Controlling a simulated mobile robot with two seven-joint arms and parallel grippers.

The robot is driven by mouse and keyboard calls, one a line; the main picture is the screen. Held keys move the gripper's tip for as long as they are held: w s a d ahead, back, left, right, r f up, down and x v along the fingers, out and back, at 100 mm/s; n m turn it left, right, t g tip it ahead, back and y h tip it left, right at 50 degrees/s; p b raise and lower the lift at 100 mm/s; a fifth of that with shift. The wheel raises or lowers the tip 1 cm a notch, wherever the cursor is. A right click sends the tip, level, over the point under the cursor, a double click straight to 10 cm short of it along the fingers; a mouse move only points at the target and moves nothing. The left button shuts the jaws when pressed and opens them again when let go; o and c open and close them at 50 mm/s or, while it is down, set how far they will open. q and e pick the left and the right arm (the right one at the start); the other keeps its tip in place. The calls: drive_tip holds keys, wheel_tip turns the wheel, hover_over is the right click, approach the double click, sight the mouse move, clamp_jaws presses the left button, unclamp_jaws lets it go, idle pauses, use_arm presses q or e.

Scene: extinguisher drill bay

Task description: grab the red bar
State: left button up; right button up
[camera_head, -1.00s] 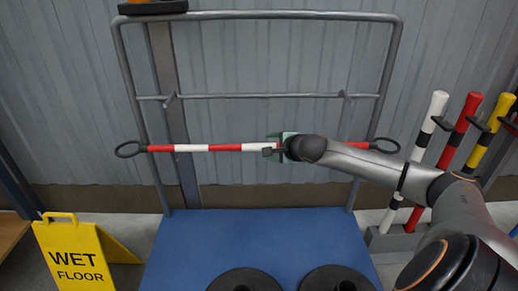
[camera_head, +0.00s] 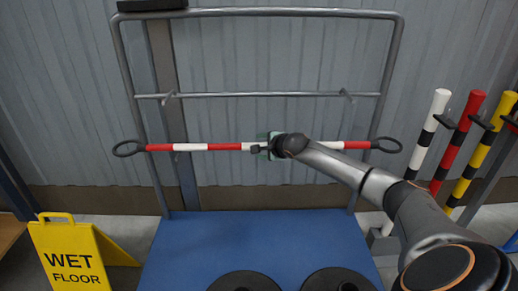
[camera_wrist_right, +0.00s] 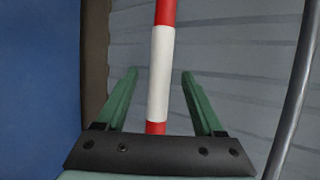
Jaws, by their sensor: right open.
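The red bar (camera_head: 225,147) is a long red-and-white banded rod with a dark ring at each end. It lies level across the front of a grey tube frame (camera_head: 393,60). My right gripper (camera_head: 268,147) is at the bar near its middle, and part of the bar is hidden behind the gripper and wrist. In the right wrist view the bar (camera_wrist_right: 160,50) runs between the two green fingers of my right gripper (camera_wrist_right: 160,74). The fingers are apart, with a gap on each side of the bar. My left gripper is out of view.
A blue platform (camera_head: 260,245) with two black discs (camera_head: 245,279) lies below. A yellow wet floor sign (camera_head: 70,255) stands at left. White-black, red-black (camera_head: 461,135) and yellow-black posts stand at right, close to my right arm. A grey corrugated wall is behind.

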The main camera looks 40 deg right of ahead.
clamp_jaws()
idle(0.5)
idle(0.8)
drive_tip(key=shift+r, duration=0.1)
